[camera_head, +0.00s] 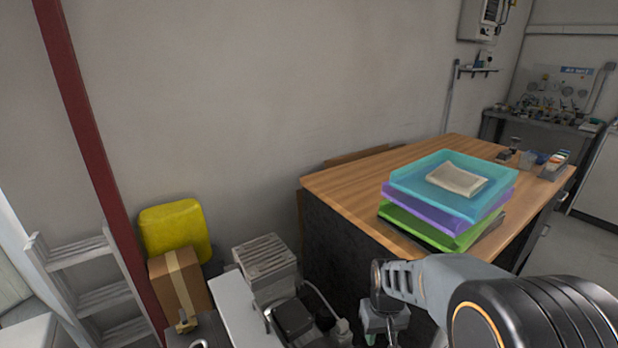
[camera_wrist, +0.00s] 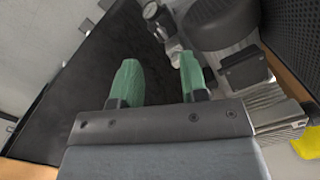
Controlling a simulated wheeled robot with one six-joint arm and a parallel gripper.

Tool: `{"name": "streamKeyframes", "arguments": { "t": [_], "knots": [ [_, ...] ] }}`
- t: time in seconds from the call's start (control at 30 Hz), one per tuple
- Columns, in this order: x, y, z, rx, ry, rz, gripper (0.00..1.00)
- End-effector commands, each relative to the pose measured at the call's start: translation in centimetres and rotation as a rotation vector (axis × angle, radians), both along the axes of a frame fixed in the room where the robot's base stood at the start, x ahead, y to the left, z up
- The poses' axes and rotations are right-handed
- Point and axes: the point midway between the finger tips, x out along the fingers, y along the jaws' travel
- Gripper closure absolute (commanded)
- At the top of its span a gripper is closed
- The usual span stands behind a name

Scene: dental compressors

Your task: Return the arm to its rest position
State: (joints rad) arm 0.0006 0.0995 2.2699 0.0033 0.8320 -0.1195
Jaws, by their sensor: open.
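My gripper shows in the wrist view (camera_wrist: 160,80) with two green fingers spread apart and nothing between them. In the head view my arm reaches in from the lower right, and its gripper end (camera_head: 384,322) is low in front of the wooden desk. It hangs beside the compressor equipment (camera_head: 292,318) on the floor. In the wrist view a dark motor housing (camera_wrist: 218,22) and a gauge (camera_wrist: 152,11) lie beyond the fingertips. I see no contact between the fingers and these parts.
The wooden desk (camera_head: 345,185) carries stacked turquoise, purple and green trays (camera_head: 410,178) with papers (camera_head: 457,180) on top. A yellow container (camera_head: 174,232), a cardboard box (camera_head: 180,280), a ladder (camera_head: 75,255) and a red post (camera_head: 85,130) stand at left. Open floor (camera_head: 570,245) shows at right.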

Motion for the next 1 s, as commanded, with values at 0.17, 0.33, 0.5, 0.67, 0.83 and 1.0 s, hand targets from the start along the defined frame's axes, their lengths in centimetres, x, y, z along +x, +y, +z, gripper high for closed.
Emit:
{"name": "streamKeyframes", "arguments": {
  "t": [0.17,0.33,0.5,0.67,0.83,1.0],
  "knots": [
    [-4.2,0.1,13.1,0.001,-0.118,-0.096,0.6],
    [-6.7,0.2,20.7,0.01,-0.238,-0.113,0.6],
    [-7.5,0.3,25.4,0.017,-0.339,-0.11,0.6],
    [-7.5,0.3,27.1,0.018,-0.375,-0.108,0.6],
    [-7.5,0.3,27.1,0.018,-0.375,-0.108,0.6],
    [-7.5,0.3,27.1,0.018,-0.375,-0.108,0.6]
  ]
}}
